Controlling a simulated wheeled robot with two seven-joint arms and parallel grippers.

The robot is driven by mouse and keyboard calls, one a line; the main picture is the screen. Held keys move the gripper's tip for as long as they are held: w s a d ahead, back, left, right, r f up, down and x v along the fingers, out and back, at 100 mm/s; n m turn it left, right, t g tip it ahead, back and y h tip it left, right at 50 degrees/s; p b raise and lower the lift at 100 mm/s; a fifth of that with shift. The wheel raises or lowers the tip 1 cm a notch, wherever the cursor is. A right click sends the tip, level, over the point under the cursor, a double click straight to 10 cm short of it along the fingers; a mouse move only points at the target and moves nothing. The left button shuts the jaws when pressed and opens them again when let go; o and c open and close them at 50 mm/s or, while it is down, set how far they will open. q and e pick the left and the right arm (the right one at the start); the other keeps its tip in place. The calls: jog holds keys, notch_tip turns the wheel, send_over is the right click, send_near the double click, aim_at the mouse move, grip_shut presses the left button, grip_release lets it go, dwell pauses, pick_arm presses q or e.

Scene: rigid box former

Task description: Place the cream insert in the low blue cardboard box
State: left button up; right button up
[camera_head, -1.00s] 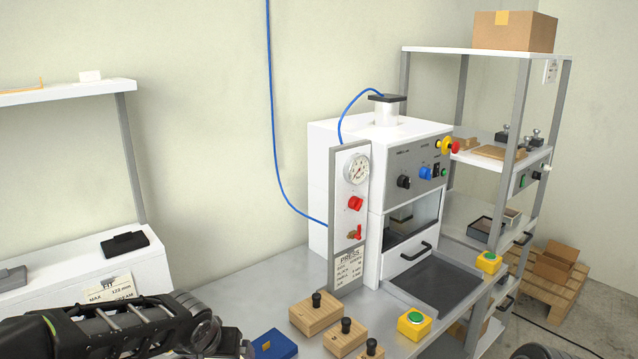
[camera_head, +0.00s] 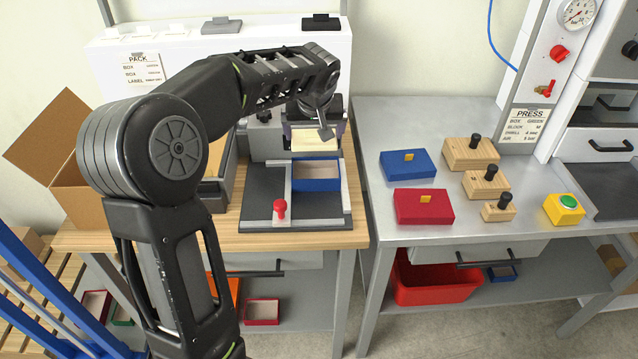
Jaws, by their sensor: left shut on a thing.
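The low blue cardboard box (camera_head: 317,185) sits open on the dark fixture on the wooden bench, with a pale interior. My left arm comes in from the left and reaches over the bench. My left gripper (camera_head: 316,134) points down just behind the box and is shut on the cream insert (camera_head: 315,144). The insert appears above the box's back edge; whether it touches the box I cannot tell. The wrist hides part of the grip. My right gripper is out of view.
The fixture (camera_head: 262,212) has a red knob (camera_head: 280,208) in front. To the right, the grey table holds a blue block (camera_head: 408,165), a red block (camera_head: 424,206), several knobbed wooden blocks (camera_head: 471,154) and a green button (camera_head: 567,202). A cardboard box (camera_head: 75,205) stands left.

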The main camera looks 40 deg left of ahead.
aim_at(315, 149)
pick_arm(q)
jog(key=shift+d+f, duration=0.2)
jog(key=shift+f, duration=2.25)
